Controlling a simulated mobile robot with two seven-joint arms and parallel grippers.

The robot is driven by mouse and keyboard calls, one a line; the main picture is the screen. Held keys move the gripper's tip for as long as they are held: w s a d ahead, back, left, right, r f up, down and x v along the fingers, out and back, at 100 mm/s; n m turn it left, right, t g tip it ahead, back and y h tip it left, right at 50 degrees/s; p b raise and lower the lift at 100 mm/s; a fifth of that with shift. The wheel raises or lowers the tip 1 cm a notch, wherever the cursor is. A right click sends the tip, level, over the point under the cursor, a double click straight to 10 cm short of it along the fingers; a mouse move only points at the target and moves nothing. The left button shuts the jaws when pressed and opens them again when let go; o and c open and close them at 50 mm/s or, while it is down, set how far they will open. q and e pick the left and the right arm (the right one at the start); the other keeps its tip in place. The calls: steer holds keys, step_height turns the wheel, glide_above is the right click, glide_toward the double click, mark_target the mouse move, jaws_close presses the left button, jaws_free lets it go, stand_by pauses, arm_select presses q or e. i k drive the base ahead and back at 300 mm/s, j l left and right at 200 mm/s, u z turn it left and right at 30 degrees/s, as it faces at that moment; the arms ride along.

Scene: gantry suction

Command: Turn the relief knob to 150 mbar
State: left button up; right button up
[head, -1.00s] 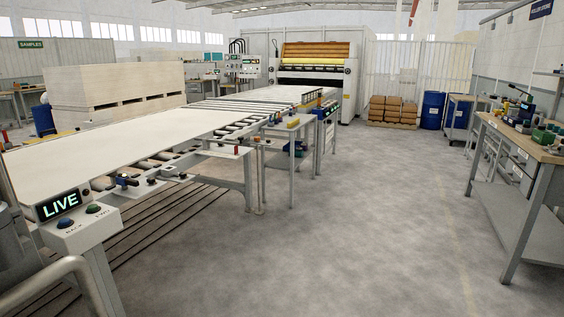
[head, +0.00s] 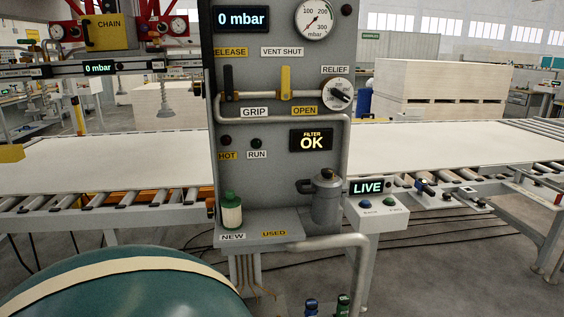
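The relief knob (head: 339,93) is a round pale dial with a black pointer handle, under the RELIEF label at the right edge of the grey panel (head: 285,185). Its handle tilts down to the right; its scale marks are too small to read. A round pressure gauge (head: 314,19) above it has its needle pointing up and right, and a display (head: 241,19) reads 0 mbar. Neither of my grippers is in the head view.
A large green tank (head: 120,285) fills the lower left. A LIVE console (head: 376,205) stands right.

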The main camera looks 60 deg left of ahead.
mark_target(337, 93)
steer(key=u, duration=1.75)
